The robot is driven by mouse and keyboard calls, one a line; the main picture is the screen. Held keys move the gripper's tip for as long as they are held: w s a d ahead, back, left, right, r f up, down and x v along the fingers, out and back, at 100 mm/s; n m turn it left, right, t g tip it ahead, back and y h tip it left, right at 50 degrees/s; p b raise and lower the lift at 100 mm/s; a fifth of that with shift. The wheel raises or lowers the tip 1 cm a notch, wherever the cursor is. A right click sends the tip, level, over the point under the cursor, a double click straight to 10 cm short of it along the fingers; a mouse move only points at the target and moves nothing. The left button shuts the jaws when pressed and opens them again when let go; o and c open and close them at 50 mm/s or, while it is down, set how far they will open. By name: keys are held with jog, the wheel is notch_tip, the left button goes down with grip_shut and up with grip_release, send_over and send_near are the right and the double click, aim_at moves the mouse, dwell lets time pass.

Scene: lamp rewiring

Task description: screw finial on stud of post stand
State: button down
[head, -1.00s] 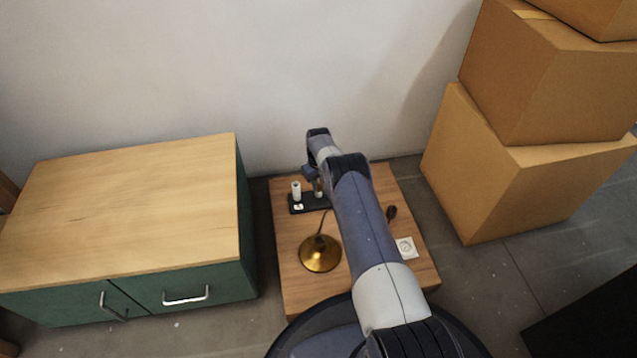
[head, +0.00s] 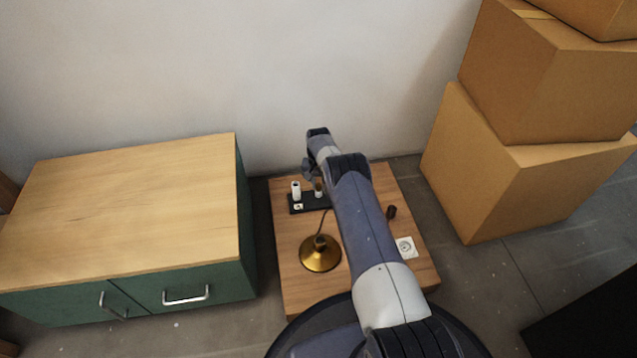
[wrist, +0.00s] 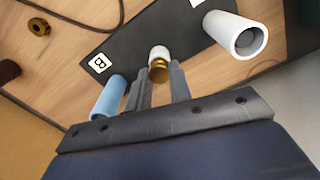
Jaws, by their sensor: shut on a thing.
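In the wrist view my gripper (wrist: 158,92) is shut on a small brass finial (wrist: 158,71). A short white post (wrist: 158,53) of the black post stand (wrist: 130,45) is directly beyond the finial, in line with it. I cannot tell whether the two touch; the stud itself is hidden. A wide white tube (wrist: 238,36) stands to the right and a blue tube (wrist: 107,97) to the left of the fingers. In the head view the stand (head: 310,204) is near the back of the wooden table, and my arm hides much of the gripper.
A brass lamp base (head: 320,254) with a cord stands at the table's front. A wall-socket plate (head: 405,247) and a dark brown piece (head: 391,212) lie at the right. A green cabinet (head: 130,290) is left, cardboard boxes (head: 520,190) right, a wall behind.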

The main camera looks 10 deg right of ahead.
dwell(0.3)
jog(key=m, duration=0.6)
jog(key=shift+m, duration=1.1)
jog(key=m, duration=0.5)
jog(key=shift+m, duration=1.5)
jog(key=m, duration=0.2)
jog(key=shift+m, duration=0.4)
jog(key=m, duration=0.5)
